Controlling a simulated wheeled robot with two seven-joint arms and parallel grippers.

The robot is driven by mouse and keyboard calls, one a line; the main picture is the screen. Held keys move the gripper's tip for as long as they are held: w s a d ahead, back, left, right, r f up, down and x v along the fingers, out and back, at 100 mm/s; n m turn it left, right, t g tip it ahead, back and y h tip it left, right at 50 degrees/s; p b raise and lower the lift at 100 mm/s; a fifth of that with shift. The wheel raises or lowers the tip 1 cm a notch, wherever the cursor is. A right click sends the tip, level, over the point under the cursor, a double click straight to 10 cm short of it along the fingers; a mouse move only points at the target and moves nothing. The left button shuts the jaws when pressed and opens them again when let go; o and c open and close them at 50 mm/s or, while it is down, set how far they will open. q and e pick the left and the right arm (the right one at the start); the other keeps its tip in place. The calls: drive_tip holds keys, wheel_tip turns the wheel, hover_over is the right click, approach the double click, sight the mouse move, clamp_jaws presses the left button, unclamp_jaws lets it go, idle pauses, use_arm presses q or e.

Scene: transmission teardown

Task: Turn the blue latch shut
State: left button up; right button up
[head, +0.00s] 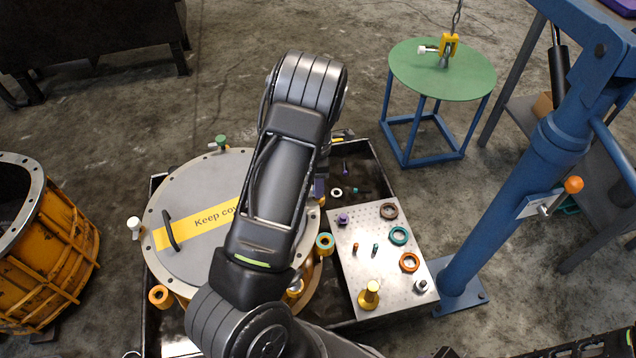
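A large round housing with a flat grey cover (185,235) stands left of centre, with a yellow "Keep cov…" label (185,232) and a dark handle (171,232). One of my arms crosses in front of its right side and hides that part. I cannot make out a blue latch for certain. A small purple-blue piece (319,187) shows at the rim beside the arm; I cannot tell what it is. A green-topped fitting (221,142) and a white-topped one (134,224) sit at the rim. Neither gripper's fingers can be seen.
A perforated plate (347,270) right of the housing holds coloured rings and small parts. A blue crane post (495,205) with an orange-knobbed lever (573,185) stands at right. A green round table (440,75) is behind; an orange drum (45,265) is at left.

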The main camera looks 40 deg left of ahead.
use_arm(q)
wheel_tip(320, 180, up, 6)
drive_tip(key=shift+f+p, duration=0.1)
drive_tip(key=shift+p, duration=0.35)
idle(0.3)
